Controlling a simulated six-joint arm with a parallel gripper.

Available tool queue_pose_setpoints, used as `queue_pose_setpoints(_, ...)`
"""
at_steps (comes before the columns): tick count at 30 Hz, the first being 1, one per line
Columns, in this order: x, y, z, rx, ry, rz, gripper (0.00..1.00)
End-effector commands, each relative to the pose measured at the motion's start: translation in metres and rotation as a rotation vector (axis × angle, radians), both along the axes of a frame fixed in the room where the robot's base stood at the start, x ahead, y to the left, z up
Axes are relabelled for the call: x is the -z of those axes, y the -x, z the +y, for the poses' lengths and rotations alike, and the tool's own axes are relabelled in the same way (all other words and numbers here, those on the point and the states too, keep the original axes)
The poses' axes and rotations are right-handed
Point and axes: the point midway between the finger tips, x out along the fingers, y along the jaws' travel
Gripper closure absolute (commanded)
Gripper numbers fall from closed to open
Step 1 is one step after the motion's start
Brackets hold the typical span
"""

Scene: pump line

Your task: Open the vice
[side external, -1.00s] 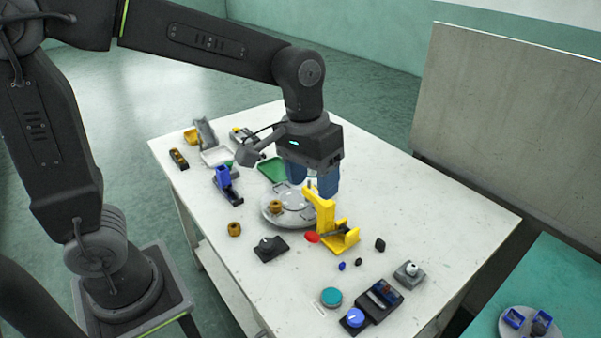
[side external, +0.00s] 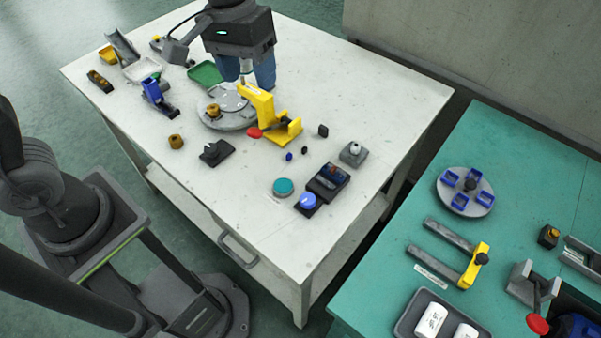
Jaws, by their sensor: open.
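A small grey clamping device with a dark lever and red knob, which looks like the vice (side external: 522,284), stands on the green table at the lower right. Whether its jaws are open or shut is too small to tell. My gripper (side external: 248,76) has blue fingers and is open, with no held object visible. It is over the white table, just above and behind a yellow press-like fixture (side external: 262,104) with a red handle, far from the grey device.
A grey round plate (side external: 226,118) lies below my gripper. A teal button (side external: 283,187) and a blue-knobbed box (side external: 308,201) stand near the front. The green table (side external: 395,290) holds a disc with blue cups (side external: 465,208), a yellow-ended fork (side external: 470,264) and a grey tray (side external: 407,328).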

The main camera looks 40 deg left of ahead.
Motion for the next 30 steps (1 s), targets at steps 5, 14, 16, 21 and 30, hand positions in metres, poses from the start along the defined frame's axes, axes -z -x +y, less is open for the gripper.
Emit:
queue_pose_setpoints(5,0.042,-0.037,-0.043,0.030,-0.014,0.164,0.39)
queue_pose_setpoints(14,0.115,-0.063,-0.099,0.058,-0.055,0.367,0.39)
queue_pose_setpoints(16,0.124,-0.064,-0.105,0.060,-0.061,0.389,0.39)
queue_pose_setpoints(21,0.136,-0.063,-0.110,0.062,-0.066,0.408,0.39)
queue_pose_setpoints(30,0.181,-0.044,-0.113,0.062,-0.067,0.412,0.39)
